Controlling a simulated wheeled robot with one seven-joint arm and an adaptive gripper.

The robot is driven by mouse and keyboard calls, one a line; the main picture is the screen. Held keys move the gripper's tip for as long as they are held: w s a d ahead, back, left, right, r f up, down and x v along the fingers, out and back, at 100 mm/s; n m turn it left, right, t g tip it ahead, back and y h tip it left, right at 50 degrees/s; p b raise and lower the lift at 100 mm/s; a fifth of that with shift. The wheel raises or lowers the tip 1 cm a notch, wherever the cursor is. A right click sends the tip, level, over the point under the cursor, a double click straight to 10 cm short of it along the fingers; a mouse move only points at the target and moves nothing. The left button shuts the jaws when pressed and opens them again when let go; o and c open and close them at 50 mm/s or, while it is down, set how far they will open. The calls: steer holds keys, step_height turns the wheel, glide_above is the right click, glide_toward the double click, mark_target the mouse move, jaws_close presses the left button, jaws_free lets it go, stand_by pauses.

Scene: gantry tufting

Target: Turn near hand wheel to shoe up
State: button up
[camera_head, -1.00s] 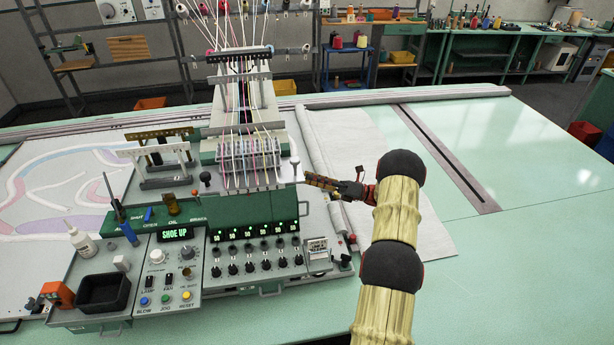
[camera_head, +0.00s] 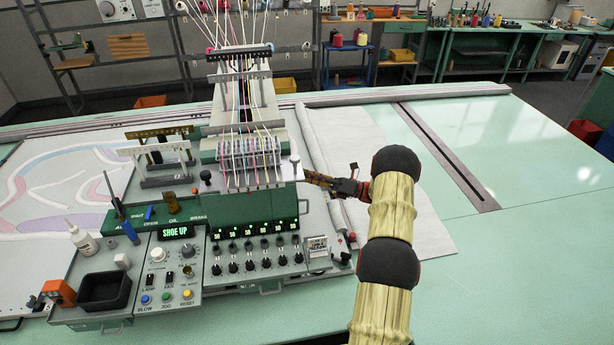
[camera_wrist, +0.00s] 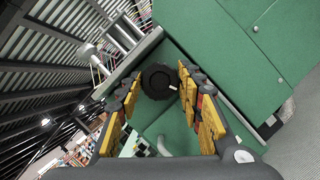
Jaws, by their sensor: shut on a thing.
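The tufting machine's green head (camera_head: 250,207) stands on the table at centre left, with a lit display (camera_head: 175,232) reading SHOE UP. My gripper (camera_head: 308,178) reaches in from the right against the machine's right side. In the wrist view, the near hand wheel (camera_wrist: 158,82) is a black round knob on the green housing (camera_wrist: 205,40). My yellow-padded fingers (camera_wrist: 160,74) stand on either side of the wheel and are shut on it. The wheel is hidden in the head view. A small white mark shows at its right edge in the wrist view.
A control panel (camera_head: 160,285) with knobs and buttons and a black bin (camera_head: 104,290) sit at the front left. Threads (camera_head: 240,90) rise above the machine. A grey fabric strip (camera_head: 345,140) lies right of it. The green table (camera_head: 510,260) is clear on the right.

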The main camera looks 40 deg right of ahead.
steer(key=shift+c, duration=0.6)
steer(key=shift+m+h+b, duration=0.55)
steer(key=shift+m+b, duration=0.25)
steer(key=shift+m, duration=0.55)
steer(key=shift+m+h+b, duration=0.55)
steer(key=shift+m+b, duration=0.25)
steer(key=shift+m, duration=0.55)
steer(key=o, duration=0.9)
